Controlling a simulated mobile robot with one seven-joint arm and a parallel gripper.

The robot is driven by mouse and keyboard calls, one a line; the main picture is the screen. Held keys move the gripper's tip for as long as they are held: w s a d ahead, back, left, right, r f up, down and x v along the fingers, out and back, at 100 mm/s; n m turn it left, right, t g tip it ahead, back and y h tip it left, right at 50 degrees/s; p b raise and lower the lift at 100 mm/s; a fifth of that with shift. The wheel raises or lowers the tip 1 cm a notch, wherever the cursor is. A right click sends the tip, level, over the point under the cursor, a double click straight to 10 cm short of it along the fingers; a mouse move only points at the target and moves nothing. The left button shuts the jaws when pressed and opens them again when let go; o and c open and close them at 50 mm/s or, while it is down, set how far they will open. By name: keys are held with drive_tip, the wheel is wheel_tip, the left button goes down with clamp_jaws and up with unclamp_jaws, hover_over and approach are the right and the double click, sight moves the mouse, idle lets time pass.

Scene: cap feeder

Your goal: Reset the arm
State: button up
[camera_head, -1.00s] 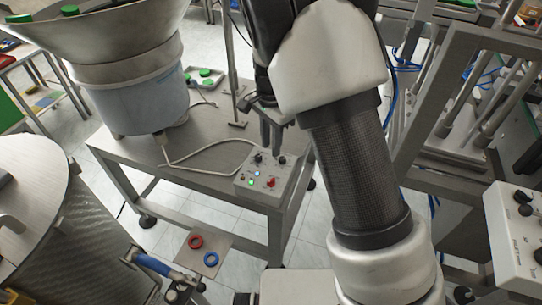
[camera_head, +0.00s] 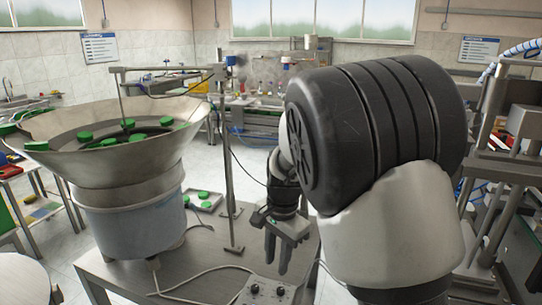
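My arm fills the right middle of the head view, with a large black joint and a white link close to the camera. My gripper (camera_head: 277,258) hangs fingers-down beyond the arm, above the right part of the metal table (camera_head: 205,262). Its two fingers show apart with a gap between them, and nothing is seen in it. The control box (camera_head: 262,292) with knobs is below the gripper at the bottom edge, partly cut off.
The feeder bowl (camera_head: 60,160) with green caps stands at the left on the table. A small tray (camera_head: 214,202) with green caps lies behind it. A thin metal post (camera_head: 228,180) stands just left of the gripper. A metal frame (camera_head: 490,215) is at the right.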

drive_tip(key=s+d+r+n+t+y+p, duration=0.1)
drive_tip(key=s+d+r+n, duration=0.1)
drive_tip(key=s+d+r, duration=0.45)
drive_tip(key=s+d+r+n+t+p, duration=0.15)
drive_tip(key=s+r, duration=0.25)
drive_tip(key=r, duration=0.5)
drive_tip(key=s+d+r+n+t, duration=0.1)
drive_tip(key=s+d+r+n, duration=0.1)
drive_tip(key=s, duration=0.3)
drive_tip(key=s+d+r+n+t+h+p, duration=0.1)
drive_tip(key=s+d+r+n, duration=0.1)
drive_tip(key=s, duration=0.4)
drive_tip(key=shift+d+n+t+h, duration=0.3)
drive_tip(key=shift+d+n+t, duration=0.1)
drive_tip(key=shift+n, duration=0.35)
drive_tip(key=shift+s, duration=0.1)
